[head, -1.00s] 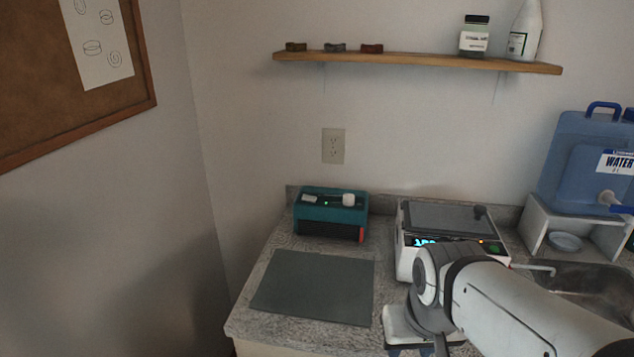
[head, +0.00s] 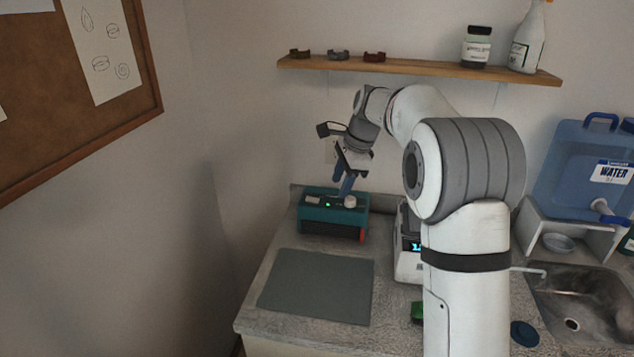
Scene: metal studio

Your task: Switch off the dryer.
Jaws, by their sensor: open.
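The teal box I take to be the dryer (head: 316,216) stands at the back left of the counter. On its top are a small white piece (head: 312,199), a lit green light (head: 327,205) and a round white knob (head: 350,201). A red part (head: 362,236) shows at its front right. My gripper (head: 346,190) is open and points down over the dryer's top, close above the knob. Its blue fingers partly overlap the area behind the knob. I cannot tell whether they touch it.
A grey mat (head: 316,287) lies on the counter (head: 290,340) in front of the dryer. A white device with a lit display (head: 404,262) is largely hidden by my arm. A wooden shelf (head: 420,69) holding small items hangs above. A sink (head: 590,310) and blue water container (head: 575,160) are right.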

